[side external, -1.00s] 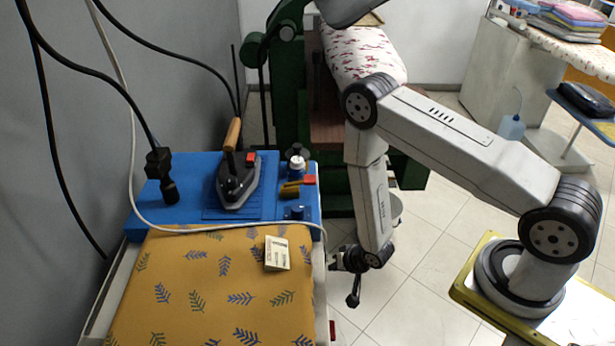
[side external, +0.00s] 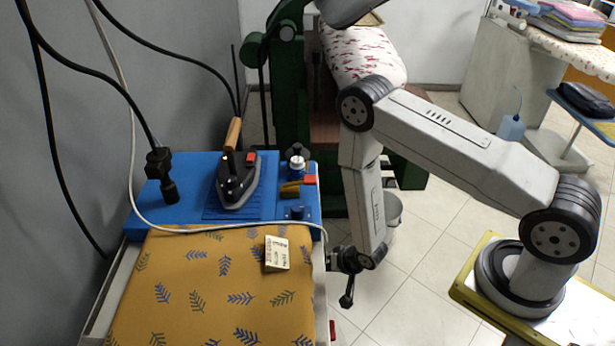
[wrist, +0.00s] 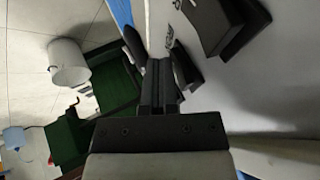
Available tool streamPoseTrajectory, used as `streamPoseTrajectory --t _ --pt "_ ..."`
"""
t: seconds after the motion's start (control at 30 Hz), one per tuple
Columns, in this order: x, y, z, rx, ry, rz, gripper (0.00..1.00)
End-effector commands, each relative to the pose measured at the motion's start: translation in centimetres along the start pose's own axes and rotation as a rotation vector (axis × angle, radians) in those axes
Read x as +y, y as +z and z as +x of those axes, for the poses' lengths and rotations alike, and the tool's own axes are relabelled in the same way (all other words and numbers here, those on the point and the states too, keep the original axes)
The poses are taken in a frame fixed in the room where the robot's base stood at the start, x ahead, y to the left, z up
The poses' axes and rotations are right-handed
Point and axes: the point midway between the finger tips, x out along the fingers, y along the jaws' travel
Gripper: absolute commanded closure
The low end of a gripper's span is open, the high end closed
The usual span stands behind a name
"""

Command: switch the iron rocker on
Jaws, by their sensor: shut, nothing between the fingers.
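My gripper (wrist: 160,68) is shut and empty in the wrist view, its dark fingers pointing at a pale panel (wrist: 205,85). In the side external view, my gripper (side external: 334,261) is at the right side of the ironing table, below its top. A black block (wrist: 222,22) stands out from the panel, up and right of the fingertips. A smaller dark piece (wrist: 185,66) is close beside the fingers; I cannot tell which is the rocker or whether anything touches. The panel's face is hidden from the side. The iron (side external: 238,182) rests on the blue top (side external: 190,165).
The yellow leaf-patterned pad (side external: 205,285) carries a small paper tag (side external: 276,254). A pale hose (side external: 133,130) runs down to the table. A green press (side external: 287,110) stands behind. Tiled floor (side external: 415,290) is open right of the table.

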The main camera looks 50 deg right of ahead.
Motion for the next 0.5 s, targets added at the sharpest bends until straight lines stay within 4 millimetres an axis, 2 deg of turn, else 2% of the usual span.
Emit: streamPoseTrajectory --t 0.5 --pt "-0.7 -0.7 -1.2 0.002 -0.002 0.0 1.0"
